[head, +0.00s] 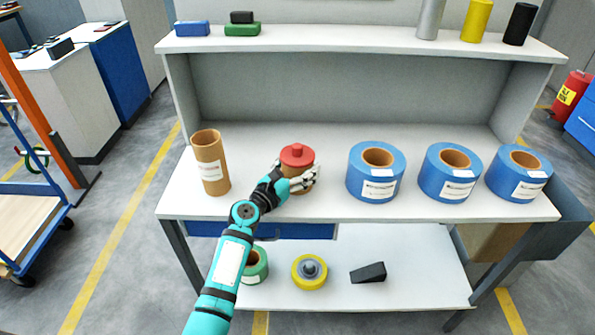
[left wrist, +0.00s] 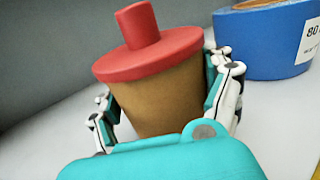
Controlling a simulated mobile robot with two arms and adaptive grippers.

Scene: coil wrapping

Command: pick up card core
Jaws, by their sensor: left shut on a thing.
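A short brown card core with a red knobbed cap (head: 297,157) stands on the workbench top, left of the blue rolls. My left gripper (head: 301,181) is shut on it, with fingers on both sides of the brown body. In the left wrist view, the capped core (left wrist: 155,95) sits between the two fingers (left wrist: 168,105). I cannot tell whether it is clear of the bench. A taller, open brown card tube (head: 211,165) with a white label stands to the left, apart from the gripper. My right gripper is not in view.
Blue labelled rolls (head: 376,187) stand in a row to the right; one also shows in the left wrist view (left wrist: 265,45). The lower shelf (head: 410,285) holds a green roll, a yellow roll (head: 309,271) and a black wedge (head: 368,273). Bottles and boxes stand on the upper shelf (head: 330,40).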

